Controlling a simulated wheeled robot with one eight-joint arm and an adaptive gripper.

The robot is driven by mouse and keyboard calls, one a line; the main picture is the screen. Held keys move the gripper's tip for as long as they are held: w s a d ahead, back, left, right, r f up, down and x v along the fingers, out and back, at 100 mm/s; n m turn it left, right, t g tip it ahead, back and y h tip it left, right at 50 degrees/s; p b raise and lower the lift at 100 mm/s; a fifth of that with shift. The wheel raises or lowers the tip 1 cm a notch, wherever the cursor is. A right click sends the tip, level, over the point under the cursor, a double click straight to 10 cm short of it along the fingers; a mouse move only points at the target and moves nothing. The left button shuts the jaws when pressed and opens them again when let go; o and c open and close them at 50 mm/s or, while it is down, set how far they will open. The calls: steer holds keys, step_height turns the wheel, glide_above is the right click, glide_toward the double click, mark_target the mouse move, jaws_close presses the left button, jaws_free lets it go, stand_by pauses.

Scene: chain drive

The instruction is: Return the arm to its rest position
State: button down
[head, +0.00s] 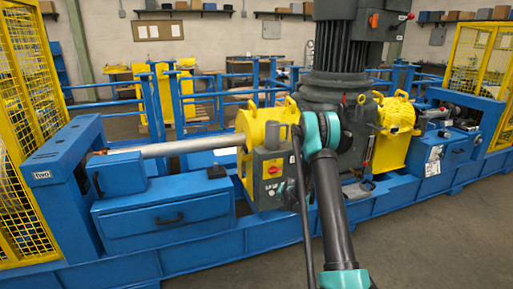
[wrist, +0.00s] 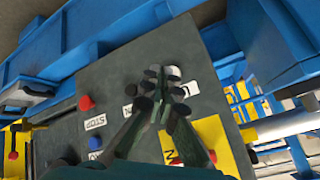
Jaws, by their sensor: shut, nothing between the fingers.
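My arm (head: 331,190) rises from the bottom of the head view and bends at a teal joint in front of the machine. My gripper (wrist: 166,80) shows in the wrist view with its dark fingers together and nothing between them. It is over a grey control panel (wrist: 120,68), also seen in the head view (head: 262,199). I cannot tell whether the fingertips touch the panel. In the head view I cannot make out the fingers.
The panel carries a red button (wrist: 86,103), a blue button (wrist: 95,142) and a yellow plate (wrist: 209,132) partly behind the fingers. A blue machine frame (head: 170,265) spans the head view, with a metal shaft (head: 190,146) at left. Grey floor (head: 440,245) is open at front right.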

steer(key=s+d+r+n+g, duration=0.1)
steer(key=s+r, duration=0.8)
steer(key=s, duration=0.2)
steer(key=s+r+n+g, duration=0.1)
steer(key=s+r, duration=0.8)
steer(key=s, duration=0.2)
steer(key=s+d+n+g+h, duration=0.1)
steer(key=s+d+n+g, duration=0.1)
steer(key=s, duration=2.7)
steer(key=shift+s+d+h, duration=0.15)
steer(key=shift+h, duration=0.25)
steer(key=c, duration=2.2)
jaws_free()
